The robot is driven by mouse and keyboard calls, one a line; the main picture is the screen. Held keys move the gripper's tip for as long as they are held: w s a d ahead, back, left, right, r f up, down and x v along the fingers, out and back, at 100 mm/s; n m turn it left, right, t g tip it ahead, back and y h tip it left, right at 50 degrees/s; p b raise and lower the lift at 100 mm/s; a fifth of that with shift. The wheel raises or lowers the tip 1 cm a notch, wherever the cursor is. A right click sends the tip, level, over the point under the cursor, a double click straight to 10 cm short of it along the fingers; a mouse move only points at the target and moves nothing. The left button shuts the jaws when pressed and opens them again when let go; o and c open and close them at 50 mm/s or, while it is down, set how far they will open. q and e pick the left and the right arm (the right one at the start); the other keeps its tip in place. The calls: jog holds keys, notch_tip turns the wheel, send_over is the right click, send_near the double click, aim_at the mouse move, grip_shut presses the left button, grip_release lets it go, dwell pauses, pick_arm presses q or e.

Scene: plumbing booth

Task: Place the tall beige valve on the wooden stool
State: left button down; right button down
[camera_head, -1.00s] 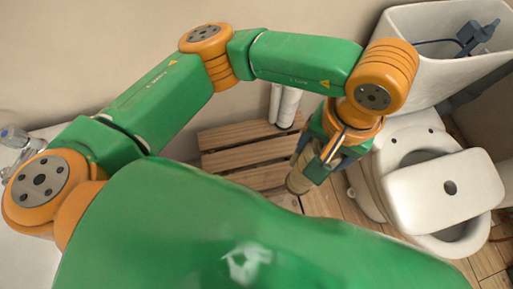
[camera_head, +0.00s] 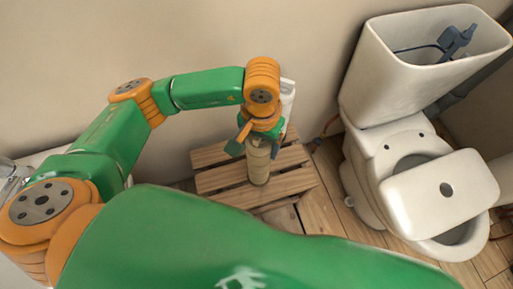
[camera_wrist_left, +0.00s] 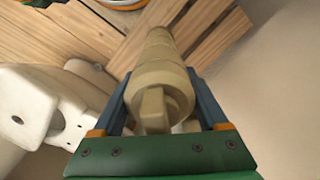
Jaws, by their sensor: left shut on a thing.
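The tall beige valve (camera_head: 259,163) is held upright in my left gripper (camera_head: 257,142), over the slatted top of the wooden stool (camera_head: 223,176). In the left wrist view the beige valve (camera_wrist_left: 159,70) sits between the two blue fingers of my left gripper (camera_wrist_left: 163,105), which are shut on it. The stool's slats (camera_wrist_left: 215,42) lie beyond the valve's far end. I cannot tell whether the valve's bottom touches the slats. My right gripper is in neither view.
A white toilet (camera_head: 395,160) with an open cistern (camera_head: 395,80) stands right of the stool. A white cylinder (camera_head: 288,95) is behind the gripper, near the wall (camera_head: 220,40). Wooden floor (camera_head: 325,185) lies between stool and toilet.

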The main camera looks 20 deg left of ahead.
pick_arm(q)
jog(key=f, duration=0.2)
jog(key=a+f, duration=0.1)
jog(key=f, duration=0.1)
jog(key=shift+w+f, duration=0.1)
jog(key=shift+w, duration=0.15)
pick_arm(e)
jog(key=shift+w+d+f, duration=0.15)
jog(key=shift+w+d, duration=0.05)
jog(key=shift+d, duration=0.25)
pick_arm(q)
jog(key=shift+f, duration=0.1)
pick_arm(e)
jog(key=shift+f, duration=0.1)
pick_arm(q)
jog(key=shift+f+b, duration=0.1)
jog(key=shift+b, duration=0.3)
grip_release()
notch_tip(320, 180, up, 12)
jog(key=shift+r+p, duration=0.25)
jog(key=shift+p, duration=0.8)
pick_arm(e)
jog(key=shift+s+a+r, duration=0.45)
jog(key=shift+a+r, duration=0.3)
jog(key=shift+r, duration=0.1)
